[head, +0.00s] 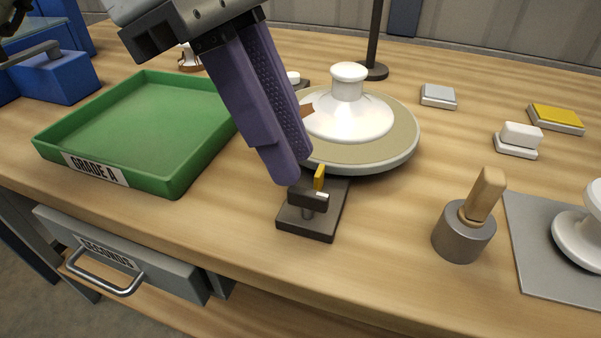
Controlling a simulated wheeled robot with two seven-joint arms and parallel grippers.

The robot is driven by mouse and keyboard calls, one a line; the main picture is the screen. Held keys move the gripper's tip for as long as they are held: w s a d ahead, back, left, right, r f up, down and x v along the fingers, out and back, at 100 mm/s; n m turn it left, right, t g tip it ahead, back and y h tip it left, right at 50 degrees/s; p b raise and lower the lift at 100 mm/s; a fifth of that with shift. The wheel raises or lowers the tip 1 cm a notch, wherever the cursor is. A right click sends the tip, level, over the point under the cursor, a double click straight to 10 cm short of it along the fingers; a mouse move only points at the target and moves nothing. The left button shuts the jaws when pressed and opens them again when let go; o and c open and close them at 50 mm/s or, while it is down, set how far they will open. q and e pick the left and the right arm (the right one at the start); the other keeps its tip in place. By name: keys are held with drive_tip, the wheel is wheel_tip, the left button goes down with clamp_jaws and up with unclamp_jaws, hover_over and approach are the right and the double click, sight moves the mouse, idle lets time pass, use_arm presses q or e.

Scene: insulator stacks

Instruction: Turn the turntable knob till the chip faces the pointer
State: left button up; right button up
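The turntable (385,151) is a round beige disc with a pale rim, right of the green tray. A white insulator (347,118) with a knobbed top stands on it. A brown chip (308,109) shows on the insulator's left side, partly behind my fingers. My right gripper is not in view.
A green tray (172,186) labelled GRADE A is at left, above a grey SECONDS drawer (130,260). A grey cup with a wooden handle (463,238) and a grey mat (540,270) with a white insulator are at right. Small blocks lie behind.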

sight(308, 191)
use_arm(q)
drive_tip(key=x, duration=0.3)
drive_tip(key=shift+d+f+b, duration=0.2)
drive_tip(key=shift+f+b, duration=0.1)
drive_tip(key=shift+f, duration=0.2)
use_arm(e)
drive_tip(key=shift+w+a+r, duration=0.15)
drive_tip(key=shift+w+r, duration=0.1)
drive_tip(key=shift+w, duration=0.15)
use_arm(q)
clamp_jaws()
drive_tip(key=shift+f+n+t+b, duration=0.15)
drive_tip(key=shift+n+t+b, duration=0.15)
drive_tip(key=shift+n+b, duration=0.4)
drive_tip(key=shift+s+n+t, duration=0.1)
drive_tip(key=shift+n+t, duration=0.3)
drive_tip(key=shift+n, duration=0.5)
drive_tip(key=shift+n+b, duration=0.35)
drive_tip(key=shift+n, duration=0.05)
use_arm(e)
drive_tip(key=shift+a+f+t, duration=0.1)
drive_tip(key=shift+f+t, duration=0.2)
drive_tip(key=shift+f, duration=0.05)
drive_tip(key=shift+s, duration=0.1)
